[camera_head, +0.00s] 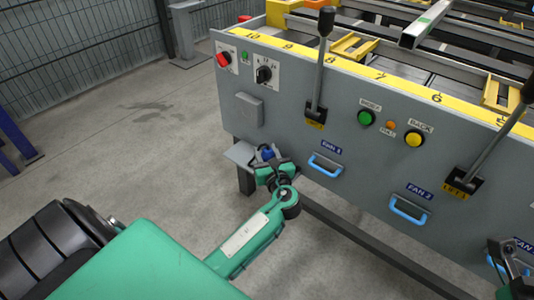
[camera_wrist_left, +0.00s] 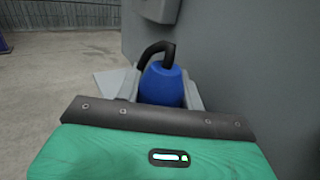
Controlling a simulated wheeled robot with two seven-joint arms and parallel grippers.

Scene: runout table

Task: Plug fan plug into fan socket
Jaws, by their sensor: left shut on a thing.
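The blue fan plug (camera_wrist_left: 162,86), with a bent black cable at its top, stands between the fingers of my left gripper (camera_wrist_left: 160,100) in the left wrist view. In the head view my left gripper (camera_head: 267,160) is shut on the plug (camera_head: 268,153), close to the lower left of the grey panel. A grey box (camera_head: 248,109) is mounted on the panel above it; I cannot tell if this is the fan socket. No open socket shows clearly. My right gripper (camera_head: 506,262) is partly in view at the lower right edge; its jaws are unclear.
A grey shelf plate (camera_head: 240,153) juts out beside my left gripper. The grey panel (camera_head: 300,115) carries levers, buttons, a red knob (camera_head: 224,59) and blue handles (camera_head: 325,166) under fan labels. The concrete floor at left is open, with a mesh fence (camera_head: 80,50) behind.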

